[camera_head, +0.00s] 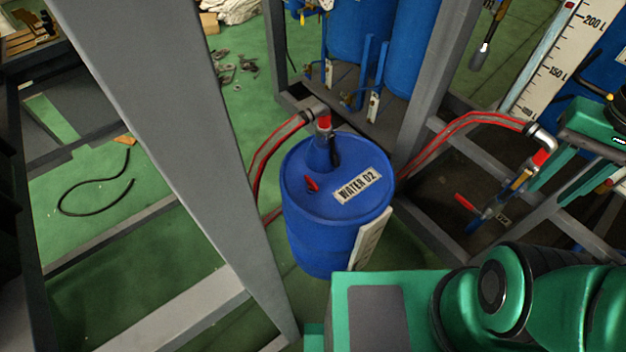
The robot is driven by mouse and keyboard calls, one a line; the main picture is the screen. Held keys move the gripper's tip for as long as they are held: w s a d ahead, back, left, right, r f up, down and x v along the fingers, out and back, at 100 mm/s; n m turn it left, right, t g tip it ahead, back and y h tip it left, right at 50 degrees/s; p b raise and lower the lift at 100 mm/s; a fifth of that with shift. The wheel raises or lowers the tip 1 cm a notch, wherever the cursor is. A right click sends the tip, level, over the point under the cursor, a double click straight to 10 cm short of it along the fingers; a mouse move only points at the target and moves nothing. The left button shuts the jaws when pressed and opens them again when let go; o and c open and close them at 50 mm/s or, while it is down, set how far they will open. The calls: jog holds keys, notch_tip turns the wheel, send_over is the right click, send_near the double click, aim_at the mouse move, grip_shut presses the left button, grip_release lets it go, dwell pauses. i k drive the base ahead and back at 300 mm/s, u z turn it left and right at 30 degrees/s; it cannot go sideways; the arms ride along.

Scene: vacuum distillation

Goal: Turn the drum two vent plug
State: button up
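A blue drum (340,228) labelled "WATER 02" (357,186) stands upright on the floor near the middle of the view. A small red plug (312,184) sits on its lid, left of the label; I take it for the vent plug. A fitting with a red band (324,122) and a grey elbow rises from the lid's back edge. My green arm is at the lower right, in front of and to the right of the drum. My gripper's fingers do not show, and nothing touches the plug.
A thick grey frame post (170,140) stands left of the drum, with another post (440,75) behind right. Red hoses (275,145) run beside the drum. A pipe valve with a red handle (467,203) is at right. A black cable (90,212) lies on the green floor.

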aim_at(312, 186)
jog(key=u, duration=0.05)
jog(key=k, duration=0.5)
jog(key=u, duration=1.5)
jog(key=k, duration=0.95)
jog(key=z, duration=0.4)
jog(key=i, duration=1)
jog(key=u, duration=0.05)
